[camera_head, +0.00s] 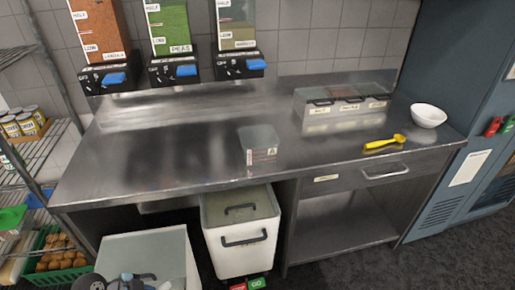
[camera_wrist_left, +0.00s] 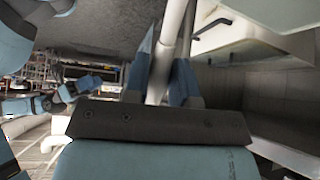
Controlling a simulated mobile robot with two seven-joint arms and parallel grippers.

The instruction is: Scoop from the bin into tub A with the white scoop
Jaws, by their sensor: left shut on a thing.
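My left gripper (camera_wrist_left: 163,62) is shut on a pale rod-like handle (camera_wrist_left: 160,85), seen between its fingers in the left wrist view; it looks like the white scoop's. The scoop's bowl cannot be made out. Tub A (camera_head: 260,147), a clear tub with an "A" label, stands on the steel counter, near the front edge. A white bin (camera_head: 236,258) with dark handles stands below it, partly under the counter. A second white bin (camera_head: 176,252) stands to its left. Grey and dark parts of mine show at its lower edge. A blue arm of mine shows at left in the wrist view; its gripper is unclear.
A yellow scoop (camera_head: 385,143) and a white bowl (camera_head: 428,115) lie to the right on the counter (camera_head: 180,150). A lidded container set (camera_head: 342,108) stands behind. Dispensers (camera_head: 175,72) hang on the wall. The counter left of tub A is clear.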

